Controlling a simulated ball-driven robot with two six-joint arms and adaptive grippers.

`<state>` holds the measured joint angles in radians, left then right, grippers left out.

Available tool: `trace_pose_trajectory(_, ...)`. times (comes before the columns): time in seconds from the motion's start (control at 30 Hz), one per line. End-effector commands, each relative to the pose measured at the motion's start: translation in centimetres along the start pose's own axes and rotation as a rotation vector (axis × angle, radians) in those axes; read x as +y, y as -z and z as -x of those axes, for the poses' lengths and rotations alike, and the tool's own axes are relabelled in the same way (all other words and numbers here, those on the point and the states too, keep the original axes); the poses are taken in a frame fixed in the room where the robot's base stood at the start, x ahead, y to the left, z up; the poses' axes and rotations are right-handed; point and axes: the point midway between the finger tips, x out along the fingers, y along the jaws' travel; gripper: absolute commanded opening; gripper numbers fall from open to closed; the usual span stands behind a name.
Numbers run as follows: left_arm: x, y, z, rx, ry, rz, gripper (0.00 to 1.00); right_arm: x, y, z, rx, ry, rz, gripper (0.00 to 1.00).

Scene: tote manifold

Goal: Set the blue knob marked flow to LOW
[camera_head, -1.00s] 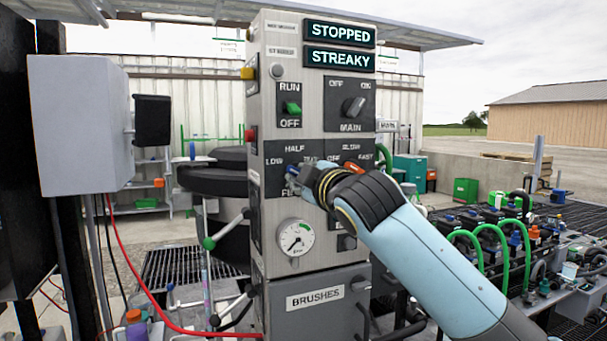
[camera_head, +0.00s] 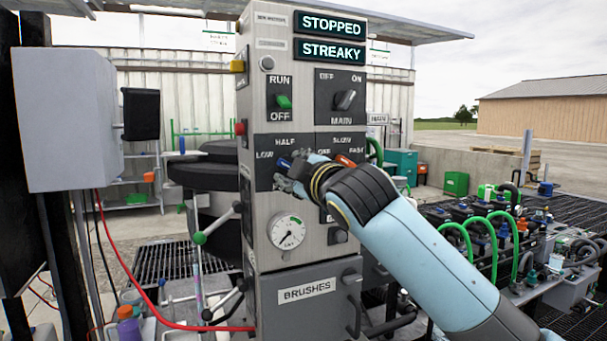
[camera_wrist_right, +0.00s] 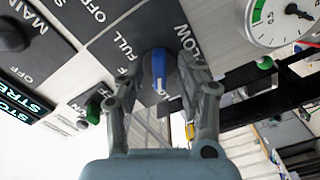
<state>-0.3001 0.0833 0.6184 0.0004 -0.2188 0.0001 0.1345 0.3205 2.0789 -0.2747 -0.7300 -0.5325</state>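The blue flow knob (camera_head: 284,163) sits on the dark flow plate of the control panel, below the LOW and HALF labels. In the right wrist view the blue knob (camera_wrist_right: 158,68) stands between my right gripper's fingers, with FULL and FLOW printed beside it. My right gripper (camera_head: 290,176) is at the knob in the head view. In the right wrist view the gripper (camera_wrist_right: 160,78) is open, its fingers straddling the knob with gaps at both sides. The wrist hides part of the plate, and I cannot tell exactly which mark the knob points to. My left gripper is not in view.
Close by are an orange knob (camera_head: 345,161), the black MAIN knob (camera_head: 345,100), a green RUN/OFF switch (camera_head: 284,102) and a gauge (camera_head: 287,232) below. Displays read STOPPED (camera_head: 332,25) and STREAKY (camera_head: 331,50). Levers (camera_head: 216,224) stick out at the panel's left.

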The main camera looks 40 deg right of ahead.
Motion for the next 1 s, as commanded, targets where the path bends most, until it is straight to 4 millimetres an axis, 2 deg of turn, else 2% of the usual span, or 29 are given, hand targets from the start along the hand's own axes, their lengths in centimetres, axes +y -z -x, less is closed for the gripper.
trace_pose_trajectory(0.3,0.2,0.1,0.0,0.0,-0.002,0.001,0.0,-0.1,0.0,6.6,0.001,0.003,0.002,0.38)
trace_pose_trajectory(0.5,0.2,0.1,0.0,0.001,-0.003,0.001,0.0,-0.1,0.0,10.1,0.001,0.002,0.002,0.38)
trace_pose_trajectory(0.7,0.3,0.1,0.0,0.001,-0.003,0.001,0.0,-0.1,0.0,11.3,0.0,0.001,0.0,0.38)
trace_pose_trajectory(1.0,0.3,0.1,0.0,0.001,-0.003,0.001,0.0,0.0,0.0,11.3,0.0,0.0,0.0,0.38)
